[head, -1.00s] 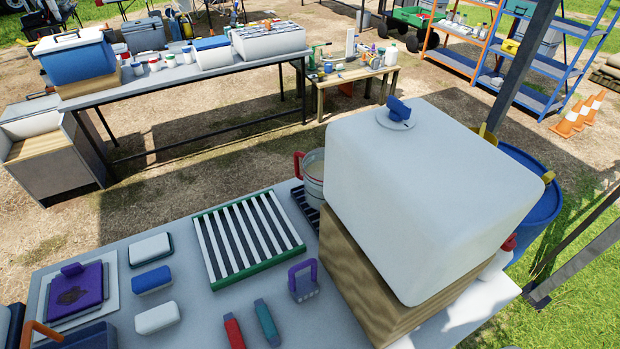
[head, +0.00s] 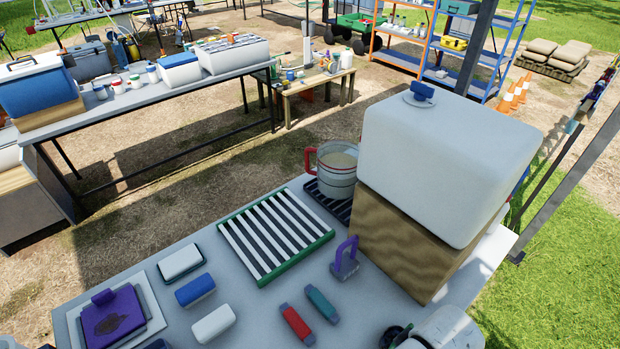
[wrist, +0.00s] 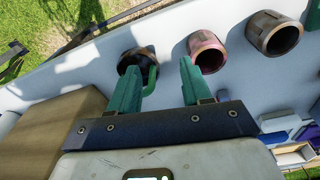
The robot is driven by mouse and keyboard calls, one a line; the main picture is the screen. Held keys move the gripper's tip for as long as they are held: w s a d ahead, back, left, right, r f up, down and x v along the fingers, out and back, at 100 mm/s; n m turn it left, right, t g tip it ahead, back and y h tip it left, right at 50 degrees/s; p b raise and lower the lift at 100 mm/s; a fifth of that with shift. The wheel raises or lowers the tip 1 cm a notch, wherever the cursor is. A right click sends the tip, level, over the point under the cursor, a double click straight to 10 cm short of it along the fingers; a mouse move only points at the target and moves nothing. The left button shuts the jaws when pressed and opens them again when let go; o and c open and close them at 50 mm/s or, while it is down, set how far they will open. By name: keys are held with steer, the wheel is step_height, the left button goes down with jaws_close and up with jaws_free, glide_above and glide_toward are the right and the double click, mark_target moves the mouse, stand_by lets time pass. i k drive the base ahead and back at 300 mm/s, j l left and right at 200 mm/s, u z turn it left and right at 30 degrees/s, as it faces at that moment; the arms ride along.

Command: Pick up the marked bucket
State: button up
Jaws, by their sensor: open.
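A whitish bucket (head: 337,180) with a red handle at its left side stands upright on a dark slatted rack (head: 328,203), left of the big white tank. Its open top shows pale contents. I cannot pick out a mark on it. My gripper (wrist: 163,68) shows in the wrist view with two green fingers spread apart and nothing between them. It is over the light table, by the wooden block and some round open vessels. The bucket cannot be made out in the wrist view. In the head view, a white part of my arm shows at the bottom right.
The white tank (head: 434,165) on a wooden block (head: 400,240) stands close right of the bucket. A green-framed slatted tray (head: 275,235) and a purple-handled item (head: 345,258) are nearby. In the wrist view, a dark vessel (wrist: 135,58), a pinkish one (wrist: 206,52) and a brown one (wrist: 273,35) stand ahead.

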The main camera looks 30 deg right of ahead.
mark_target(337, 160)
steer(key=i+l+u, duration=0.1)
steer(key=i, duration=0.4)
steer(key=i+l+u, duration=0.1)
steer(key=i+l, duration=0.15)
steer(key=i, duration=0.25)
steer(key=i+l+u, duration=0.1)
steer(key=i, duration=0.35)
steer(key=l, duration=0.1)
